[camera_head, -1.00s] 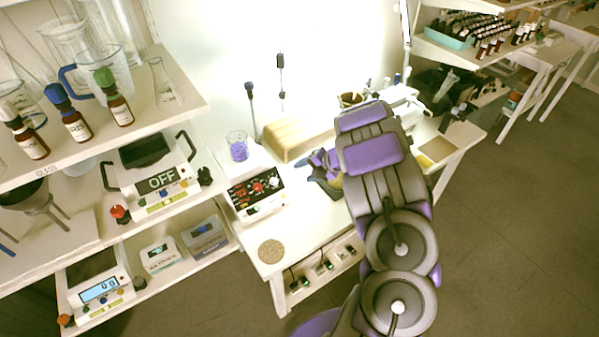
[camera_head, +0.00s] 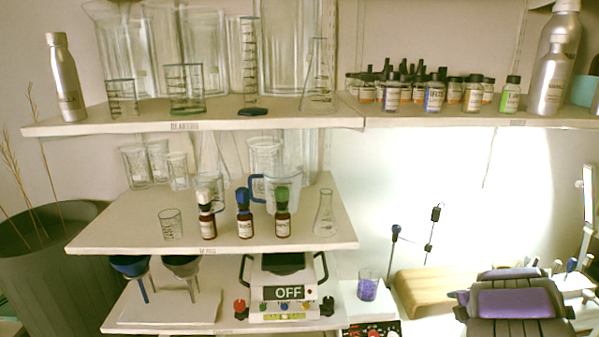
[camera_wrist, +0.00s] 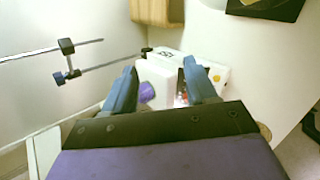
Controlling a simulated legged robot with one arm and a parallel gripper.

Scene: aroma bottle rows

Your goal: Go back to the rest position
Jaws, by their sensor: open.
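My gripper (camera_wrist: 162,88) shows in the wrist view with its two blue-grey fingers apart and nothing between them. Beyond the fingers, apart from them, are a white device (camera_wrist: 190,72) and a beaker of purple liquid (camera_wrist: 147,92). In the head view my purple and grey arm is at the lower right, in front of the bench. The same beaker (camera_head: 367,285) stands left of the arm in the head view.
Three dropper bottles (camera_head: 244,222) stand on the middle shelf (camera_head: 130,230). Above are glassware and a row of small bottles (camera_head: 434,94). A balance reading OFF (camera_head: 285,292) is below. A wooden block (camera_head: 425,290) lies left of my arm. A stand with rods (camera_wrist: 66,62) is near the fingers.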

